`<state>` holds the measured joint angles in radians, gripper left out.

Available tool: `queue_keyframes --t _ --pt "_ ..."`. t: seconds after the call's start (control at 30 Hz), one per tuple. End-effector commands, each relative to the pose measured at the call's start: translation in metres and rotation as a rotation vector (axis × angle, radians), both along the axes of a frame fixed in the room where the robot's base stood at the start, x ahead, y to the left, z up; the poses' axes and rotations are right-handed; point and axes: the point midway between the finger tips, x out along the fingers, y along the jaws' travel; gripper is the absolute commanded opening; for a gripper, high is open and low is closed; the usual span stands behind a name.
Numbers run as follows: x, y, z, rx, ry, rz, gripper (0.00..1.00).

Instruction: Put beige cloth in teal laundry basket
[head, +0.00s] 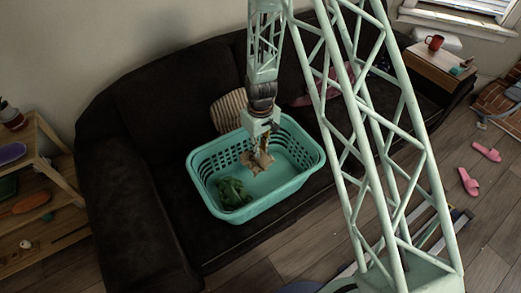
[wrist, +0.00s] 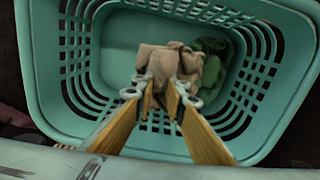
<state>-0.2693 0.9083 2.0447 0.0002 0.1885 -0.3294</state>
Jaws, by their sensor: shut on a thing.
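The teal laundry basket (head: 284,183) stands on the dark sofa, and its slotted walls fill much of the wrist view (wrist: 105,50). My gripper (head: 262,149) points down inside the basket's rim. In the wrist view, my gripper's two fingers (wrist: 161,92) are closed on the crumpled beige cloth (wrist: 168,62). The beige cloth also shows below my gripper in the head view (head: 257,162). I cannot tell whether the cloth touches the basket floor. A green cloth (head: 233,193) lies in the basket's near left part and shows beside the beige cloth in the wrist view (wrist: 213,58).
A striped cushion (head: 227,110) leans on the sofa (head: 160,120) behind the basket. A wooden shelf (head: 60,190) stands at the left. A side table with a red mug (head: 434,42) is at the far right. Pink slippers (head: 468,181) lie on the floor.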

Motion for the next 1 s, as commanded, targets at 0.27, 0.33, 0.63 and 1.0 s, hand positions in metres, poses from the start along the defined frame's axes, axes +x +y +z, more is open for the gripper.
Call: queue_keyframes --t 0.27,0.33,0.63,1.0 --pt "0.0002 0.0 -0.0123 0.0 0.0 0.0 0.03" --pt "0.0002 0.0001 -0.0131 0.0 0.0 0.0 0.03" --pt "0.0001 0.0001 -0.0131 0.0 0.0 0.0 0.03" --pt "0.0001 0.0001 -0.0131 0.0 0.0 0.0 0.28"
